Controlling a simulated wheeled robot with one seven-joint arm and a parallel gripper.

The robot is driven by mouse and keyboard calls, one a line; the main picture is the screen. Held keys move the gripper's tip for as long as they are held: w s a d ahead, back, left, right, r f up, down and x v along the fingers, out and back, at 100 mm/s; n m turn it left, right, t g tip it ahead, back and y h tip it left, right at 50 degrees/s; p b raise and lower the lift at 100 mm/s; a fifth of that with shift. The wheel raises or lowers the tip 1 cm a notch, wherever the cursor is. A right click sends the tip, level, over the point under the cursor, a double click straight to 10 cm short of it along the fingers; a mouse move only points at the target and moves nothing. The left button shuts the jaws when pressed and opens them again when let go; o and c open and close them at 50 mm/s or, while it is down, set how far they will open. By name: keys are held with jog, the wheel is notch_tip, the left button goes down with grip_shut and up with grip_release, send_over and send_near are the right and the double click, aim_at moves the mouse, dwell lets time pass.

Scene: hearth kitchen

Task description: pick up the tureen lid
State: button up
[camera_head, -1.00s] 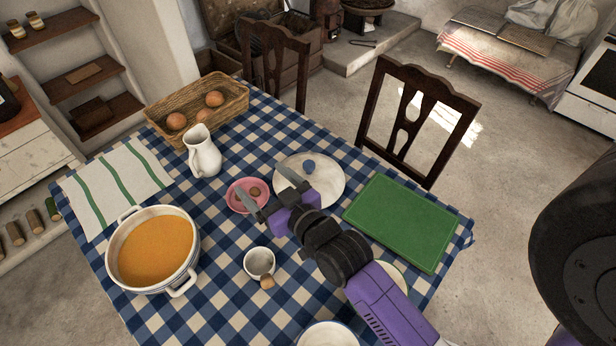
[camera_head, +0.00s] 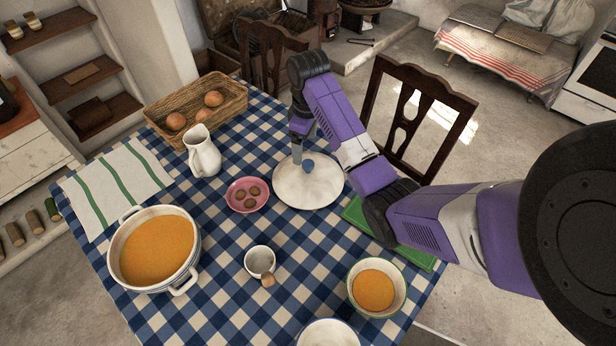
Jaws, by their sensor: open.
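The tureen lid (camera_head: 318,192) is a round, cream-white disc with a blue knob (camera_head: 308,166) on top. It lies on the checked tablecloth near the middle of the table. The white tureen (camera_head: 190,262), full of orange soup, stands uncovered at the left front. My gripper (camera_head: 301,155) points down over the lid, with its fingers at the knob. The jaws are open, and one finger shows clearly just left of the knob; the other is mostly hidden. I cannot tell whether a finger touches the knob.
A pink dish (camera_head: 240,206) with brown pieces lies left of the lid, and a white jug (camera_head: 204,155) behind it. A small cup (camera_head: 259,262) and a soup bowl (camera_head: 352,284) stand in front. My arm covers part of the green board (camera_head: 415,257). A chair (camera_head: 458,106) stands behind.

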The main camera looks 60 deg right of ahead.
aim_at(309, 164)
jog(key=shift+s+a+f+g, duration=0.15)
jog(key=shift+s+a+g, duration=0.2)
jog(key=shift+s, duration=0.25)
jog(key=shift+s+a+f+y, duration=0.15)
jog(key=shift+s+f+y, duration=0.05)
jog(key=shift+f+y, duration=0.1)
notch_tip(309, 164, down, 7)
jog(key=shift+f+p, duration=0.15)
jog(key=shift+p, duration=0.55)
jog(key=shift+c, duration=0.5)
grip_shut()
